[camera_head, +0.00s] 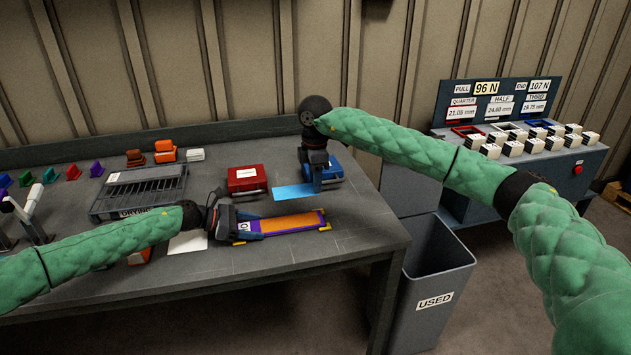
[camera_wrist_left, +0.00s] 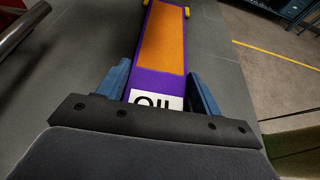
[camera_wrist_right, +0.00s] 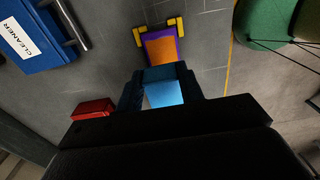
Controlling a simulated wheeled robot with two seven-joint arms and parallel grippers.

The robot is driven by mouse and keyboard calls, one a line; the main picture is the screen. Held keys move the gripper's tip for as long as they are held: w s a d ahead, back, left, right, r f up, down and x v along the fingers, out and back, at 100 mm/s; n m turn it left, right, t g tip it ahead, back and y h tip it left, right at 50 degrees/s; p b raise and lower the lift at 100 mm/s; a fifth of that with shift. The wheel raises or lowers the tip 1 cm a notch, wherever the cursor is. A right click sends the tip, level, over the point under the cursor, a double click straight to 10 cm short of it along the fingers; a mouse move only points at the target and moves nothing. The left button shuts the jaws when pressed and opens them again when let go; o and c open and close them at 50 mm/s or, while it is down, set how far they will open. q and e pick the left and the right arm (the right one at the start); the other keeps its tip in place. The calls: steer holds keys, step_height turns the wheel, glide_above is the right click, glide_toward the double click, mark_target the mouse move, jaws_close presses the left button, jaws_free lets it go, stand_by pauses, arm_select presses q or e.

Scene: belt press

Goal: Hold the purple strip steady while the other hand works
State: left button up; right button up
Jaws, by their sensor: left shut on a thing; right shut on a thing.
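The purple strip (camera_head: 285,233) lies flat on the bench, with an orange upper face and a white label at its left end. My left gripper (camera_head: 243,226) is shut on that labelled end. In the left wrist view the purple strip (camera_wrist_left: 156,76) runs away between the blue fingers (camera_wrist_left: 160,92); the label is partly hidden. My right gripper (camera_head: 317,184) is shut on a light blue sheet (camera_head: 292,192), above the bench behind the strip. In the right wrist view the sheet (camera_wrist_right: 163,94) sits between the fingers, and the strip's far end (camera_wrist_right: 160,46) shows beyond.
Small yellow pieces (camera_wrist_right: 174,21) stand at the strip's end. A blue box (camera_wrist_right: 38,38) labelled CLEANER and a red box (camera_head: 245,179) stand behind. A drying rack (camera_head: 140,190) is left. A grey USED bin (camera_head: 437,270) stands off the bench's right edge.

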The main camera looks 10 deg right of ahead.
steer(key=shift+a+r, duration=0.25)
steer(key=shift+r, duration=1)
stand_by(0.3)
step_height(320, 180, up, 8)
stand_by(1.6)
arm_select(q)
steer(key=o, duration=1.3)
steer(key=shift+a, duration=0.15)
